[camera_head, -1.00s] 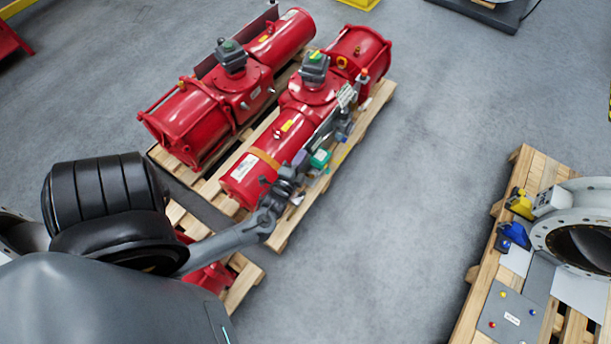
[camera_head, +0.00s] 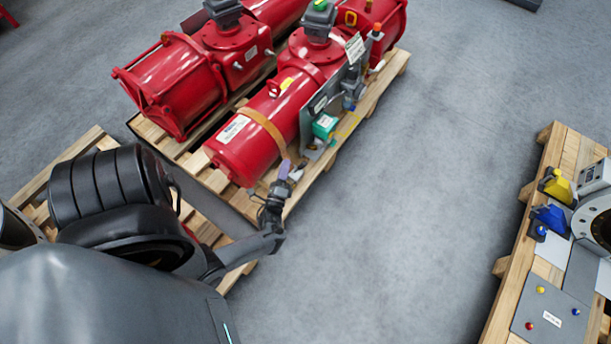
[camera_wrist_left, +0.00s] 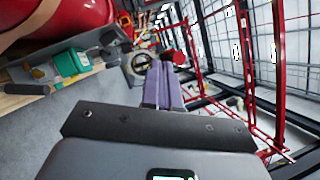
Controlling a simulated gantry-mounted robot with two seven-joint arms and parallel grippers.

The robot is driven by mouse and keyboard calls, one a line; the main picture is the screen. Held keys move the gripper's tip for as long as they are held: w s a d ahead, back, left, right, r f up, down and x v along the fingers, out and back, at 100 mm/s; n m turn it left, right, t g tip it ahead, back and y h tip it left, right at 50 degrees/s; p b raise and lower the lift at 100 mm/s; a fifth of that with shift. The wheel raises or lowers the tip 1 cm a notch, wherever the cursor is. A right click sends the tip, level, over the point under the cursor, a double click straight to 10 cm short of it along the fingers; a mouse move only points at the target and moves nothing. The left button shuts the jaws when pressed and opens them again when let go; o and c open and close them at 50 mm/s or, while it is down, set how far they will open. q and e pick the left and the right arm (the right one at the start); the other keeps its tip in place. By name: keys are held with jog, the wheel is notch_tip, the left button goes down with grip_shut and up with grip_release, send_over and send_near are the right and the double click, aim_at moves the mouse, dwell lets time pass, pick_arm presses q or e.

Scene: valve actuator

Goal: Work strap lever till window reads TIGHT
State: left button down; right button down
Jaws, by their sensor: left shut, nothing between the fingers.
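A tan strap (camera_head: 262,124) wraps around the near red actuator cylinder (camera_head: 240,150); it also shows at the upper left of the left wrist view (camera_wrist_left: 30,22). I cannot make out its lever or any window text. A teal-green box (camera_head: 325,126) sits on a grey bracket beside the cylinder; in the left wrist view it is at the left (camera_wrist_left: 72,62). My left gripper (camera_head: 285,169) is shut and empty, its purple fingers pointing past the cylinder's near end, apart from the green box. The fingers show centrally in the left wrist view (camera_wrist_left: 163,85). My right gripper is not visible.
The actuator rests on a wooden pallet (camera_head: 345,143), with a second red actuator (camera_head: 180,85) behind. Another pallet at right holds yellow (camera_head: 557,186) and blue (camera_head: 548,217) devices and a grey button panel (camera_head: 550,318). Open floor lies between the pallets.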

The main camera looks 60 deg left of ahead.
pick_arm(q)
jog(key=w+d+f+b, duration=0.1)
jog(key=w+f+b, duration=0.1)
jog(key=f+b, duration=0.7)
jog(key=w+d+f+n+g+b, duration=0.1)
jog(key=w+d+f+b, duration=0.1)
jog(key=f+b, duration=0.7)
jog(key=w+d+f+n+g+y+b, duration=0.1)
jog(key=w+d+f+b, duration=0.1)
jog(key=f+b, duration=0.7)
jog(key=shift+f, duration=1.9)
